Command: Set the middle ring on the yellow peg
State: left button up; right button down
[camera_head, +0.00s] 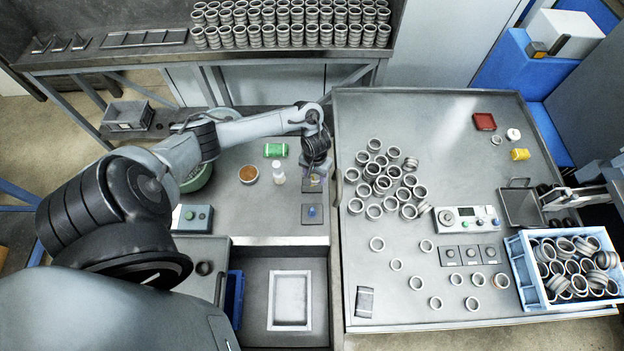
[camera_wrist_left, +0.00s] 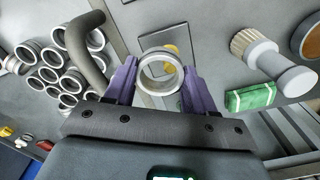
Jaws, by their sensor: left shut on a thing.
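My left gripper (camera_head: 316,168) points down over the left bench near its right edge. In the left wrist view its purple fingers (camera_wrist_left: 160,88) are shut on a metal ring (camera_wrist_left: 146,80), one finger on each side. A yellow peg (camera_wrist_left: 172,70) shows through the ring's opening, on a grey square plate (camera_wrist_left: 178,34). The frames do not settle whether the ring is around the peg or above it. In the head view this plate (camera_head: 309,187) is partly hidden by the gripper. My right gripper is not in view.
A second plate with a blue peg (camera_head: 312,211) lies just in front. Several loose rings (camera_head: 380,180) cover the right table, beside a blue crate of rings (camera_head: 524,270).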

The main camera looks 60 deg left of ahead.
pick_arm(q)
jog(key=shift+s+a+f, duration=0.2)
jog(key=shift+a+f, duration=0.35)
jog(key=shift+a, duration=0.25)
jog(key=shift+f+b, duration=0.45)
jog(key=shift+f, duration=1.5)
jog(key=o, duration=1.2)
jog(key=shift+f, duration=0.15)
